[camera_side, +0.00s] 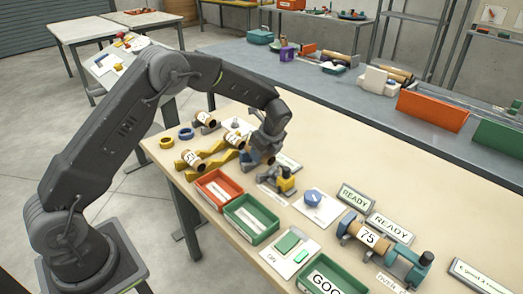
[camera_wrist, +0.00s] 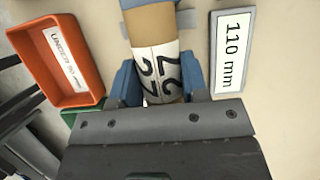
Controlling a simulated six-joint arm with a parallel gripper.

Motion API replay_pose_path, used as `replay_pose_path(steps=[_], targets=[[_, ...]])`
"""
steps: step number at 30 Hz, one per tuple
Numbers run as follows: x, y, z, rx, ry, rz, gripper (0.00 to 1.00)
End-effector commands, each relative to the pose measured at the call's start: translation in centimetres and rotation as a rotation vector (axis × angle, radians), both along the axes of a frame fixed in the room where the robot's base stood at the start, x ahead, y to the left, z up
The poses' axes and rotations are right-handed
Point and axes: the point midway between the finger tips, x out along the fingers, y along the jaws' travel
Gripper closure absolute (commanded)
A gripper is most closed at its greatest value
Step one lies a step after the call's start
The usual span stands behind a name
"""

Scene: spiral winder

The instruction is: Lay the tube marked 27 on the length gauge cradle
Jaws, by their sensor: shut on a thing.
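My gripper (camera_wrist: 161,85) is shut on a brown tube (camera_wrist: 150,28) with a white label marked 27, in the wrist view. The blue fingers stand on either side of the label. A blue piece (camera_wrist: 158,3) and grey strips (camera_wrist: 187,18) show at the tube's far end; they look like parts of the length gauge cradle, mostly hidden. In the side view my gripper (camera_side: 257,157) is low over the table beside a small sign (camera_side: 288,162). The tube is hard to make out there, and I cannot tell whether it rests on the cradle.
A 110 mm sign (camera_wrist: 231,52) lies right of the tube. A red bin (camera_side: 219,190) and a green bin (camera_side: 251,219) stand in front. Other tubes (camera_side: 193,159) lie by yellow racks (camera_side: 212,160) at left. A yellow-and-grey device (camera_side: 284,179) stands close to the right.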

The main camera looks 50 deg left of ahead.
Motion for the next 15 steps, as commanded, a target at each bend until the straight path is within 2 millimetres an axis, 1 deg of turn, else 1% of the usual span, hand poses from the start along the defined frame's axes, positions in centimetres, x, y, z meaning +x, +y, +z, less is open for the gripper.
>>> replay_pose_path(steps=[6,7,15], targets=[[0.00,0.00,-0.42,0.000,0.000,0.000,0.81],[-0.01,0.00,-0.42,0.000,0.000,0.000,0.58],[-0.01,0.00,-0.39,0.000,0.000,0.000,0.33]])
